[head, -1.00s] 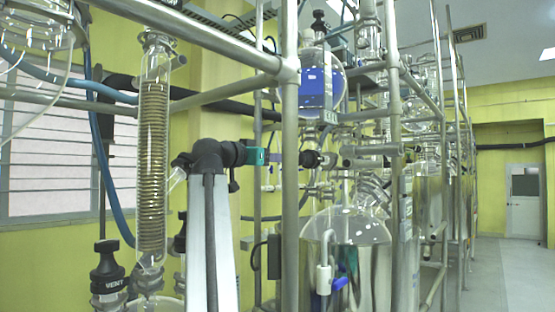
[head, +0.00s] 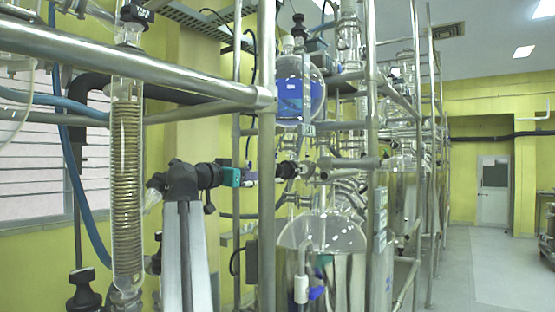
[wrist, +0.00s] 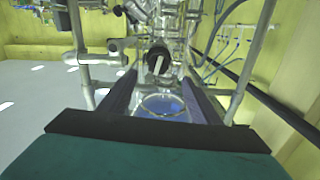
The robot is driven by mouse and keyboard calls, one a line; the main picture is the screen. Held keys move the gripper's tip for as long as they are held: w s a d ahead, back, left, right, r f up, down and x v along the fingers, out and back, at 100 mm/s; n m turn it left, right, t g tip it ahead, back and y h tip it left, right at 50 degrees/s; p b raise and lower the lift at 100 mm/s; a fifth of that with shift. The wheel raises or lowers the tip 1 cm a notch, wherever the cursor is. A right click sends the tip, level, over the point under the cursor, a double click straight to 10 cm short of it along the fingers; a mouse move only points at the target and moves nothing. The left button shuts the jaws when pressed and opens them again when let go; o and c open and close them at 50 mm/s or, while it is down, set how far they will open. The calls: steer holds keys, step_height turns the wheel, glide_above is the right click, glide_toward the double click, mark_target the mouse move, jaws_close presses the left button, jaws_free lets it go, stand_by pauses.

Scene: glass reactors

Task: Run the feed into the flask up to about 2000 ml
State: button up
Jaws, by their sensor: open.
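A round glass vessel (head: 312,100) with blue liquid hangs in the steel frame in the head view. Below it is a valve with a dark knob (head: 287,171). In the wrist view the black knob (wrist: 158,62) has a pale bar across its face. My gripper (head: 268,175) points at the knob from the left. In the wrist view its two fingers (wrist: 160,75) are apart, with the knob showing between their tips. I cannot tell whether they touch it. Blue liquid in glass (wrist: 165,106) also shows between the fingers. A large glass reactor (head: 325,235) stands lower. Volume marks are unreadable.
A steel upright (head: 267,210) and a thick rail (head: 130,62) cross close in front of my arm. A coiled glass condenser (head: 127,180) stands at the left. More glassware and frames run back at the right, beside open grey floor (head: 480,270).

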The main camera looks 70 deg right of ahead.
mark_target(278, 171)
steer(key=shift+s+a+r+p, duration=0.1)
steer(key=shift+a+r+p, duration=0.3)
steer(key=shift+p, duration=3.4)
steer(key=shift+f+p, duration=0.15)
steer(key=shift+p, duration=0.65)
steer(key=shift+d, duration=0.1)
steer(key=p+x, duration=0.3)
steer(key=x, duration=0.9)
steer(key=shift+d+p, duration=0.1)
steer(key=shift+p, duration=0.25)
steer(key=shift+s+d, duration=0.25)
steer(key=shift+d, duration=0.45)
steer(key=c, duration=1.1)
steer(key=shift+o, duration=0.2)
